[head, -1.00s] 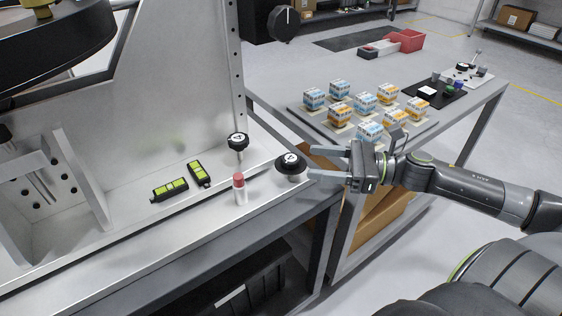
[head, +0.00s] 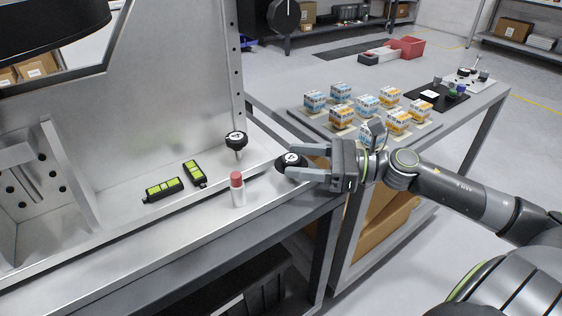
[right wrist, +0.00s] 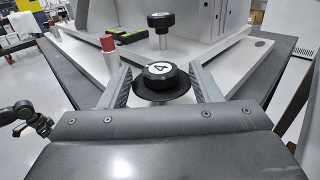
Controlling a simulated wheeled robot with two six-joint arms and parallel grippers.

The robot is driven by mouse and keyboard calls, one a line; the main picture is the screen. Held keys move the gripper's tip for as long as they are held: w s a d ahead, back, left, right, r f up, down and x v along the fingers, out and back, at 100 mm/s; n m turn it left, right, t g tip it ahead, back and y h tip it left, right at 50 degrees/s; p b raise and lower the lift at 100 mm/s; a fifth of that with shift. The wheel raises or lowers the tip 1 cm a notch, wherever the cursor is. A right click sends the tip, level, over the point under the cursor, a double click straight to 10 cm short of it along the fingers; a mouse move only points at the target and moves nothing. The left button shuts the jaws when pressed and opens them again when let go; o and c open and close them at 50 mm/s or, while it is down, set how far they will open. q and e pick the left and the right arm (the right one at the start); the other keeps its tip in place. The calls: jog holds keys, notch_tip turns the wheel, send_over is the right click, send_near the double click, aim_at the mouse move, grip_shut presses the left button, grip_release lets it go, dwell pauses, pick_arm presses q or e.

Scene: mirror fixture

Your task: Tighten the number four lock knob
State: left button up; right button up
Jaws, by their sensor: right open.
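The number four lock knob (head: 290,161) is a black round knob with a white top disc, on a dark round base near the front right corner of the fixture plate. In the right wrist view the "4" on this knob (right wrist: 160,72) reads clearly. My right gripper (head: 306,163) is open, with one finger on each side of the knob. In the right wrist view the fingers (right wrist: 160,88) stand apart with gaps beside the knob. A second black knob (head: 236,139) stands on a thin stem farther back.
A white tube with a red cap (head: 237,188) stands just left of the knob. Two black and yellow-green levels (head: 163,189) lie on the fixture plate (head: 130,222). A tray of small boxes (head: 293,111) is on the table behind my arm.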

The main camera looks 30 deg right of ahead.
jog(key=shift+b+x, duration=0.3)
jog(key=shift+x, duration=0.5)
pick_arm(q)
jog(key=shift+w+d+r, duration=0.15)
jog(key=shift+r, duration=0.4)
pick_arm(e)
jog(key=shift+x, duration=1.3)
jog(key=shift+c, duration=0.3)
jog(key=c, duration=0.9)
